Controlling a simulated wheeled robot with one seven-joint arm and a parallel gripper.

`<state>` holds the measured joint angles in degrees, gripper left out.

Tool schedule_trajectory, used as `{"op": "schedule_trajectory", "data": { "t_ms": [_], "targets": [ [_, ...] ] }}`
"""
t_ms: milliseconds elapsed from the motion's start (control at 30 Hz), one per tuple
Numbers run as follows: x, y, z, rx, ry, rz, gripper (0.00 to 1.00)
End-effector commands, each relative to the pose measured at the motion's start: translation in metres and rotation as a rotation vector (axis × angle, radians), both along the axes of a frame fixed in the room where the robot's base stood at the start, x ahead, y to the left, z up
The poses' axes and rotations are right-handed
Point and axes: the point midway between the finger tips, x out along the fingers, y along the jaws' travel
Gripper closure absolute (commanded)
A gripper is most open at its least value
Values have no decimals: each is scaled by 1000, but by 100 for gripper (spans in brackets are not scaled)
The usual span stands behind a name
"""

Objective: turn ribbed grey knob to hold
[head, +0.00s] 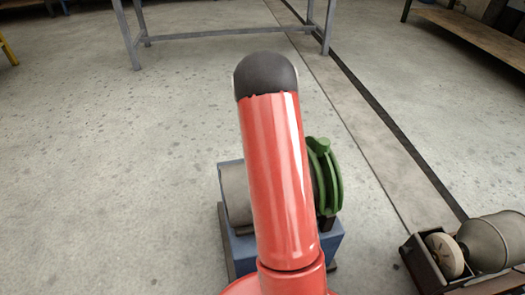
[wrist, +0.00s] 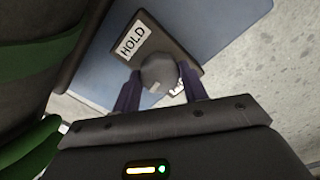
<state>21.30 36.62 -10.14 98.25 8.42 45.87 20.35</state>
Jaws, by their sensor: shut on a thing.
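The ribbed grey knob (wrist: 158,70) sits on a dark plate (wrist: 183,52) in the wrist view. A white label reading HOLD (wrist: 132,40) is on the plate, up and left of the knob. A second white label shows in part below right of the knob, its text hidden by a finger. A small pale mark shows low on the knob; I cannot tell if it is the pointer. My gripper (wrist: 158,73) has its two dark purple fingers on either side of the knob, shut on it. In the head view my red arm hides the gripper and knob.
The plate is on a blue machine body (head: 328,240) with a green wheel (head: 324,175) at its right. Another machine with a grey drum (head: 492,242) stands at the lower right. A grey metal frame (head: 230,33) stands behind. The floor at left is clear.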

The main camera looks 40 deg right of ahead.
Motion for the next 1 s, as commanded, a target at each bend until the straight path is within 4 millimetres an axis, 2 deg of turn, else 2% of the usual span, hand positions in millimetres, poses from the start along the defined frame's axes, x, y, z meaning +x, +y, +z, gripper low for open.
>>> {"op": "schedule_trajectory", "data": {
  "t_ms": [1000],
  "targets": [
    [1, 0, 3, -3, -1, -962, 80]
  ]
}}
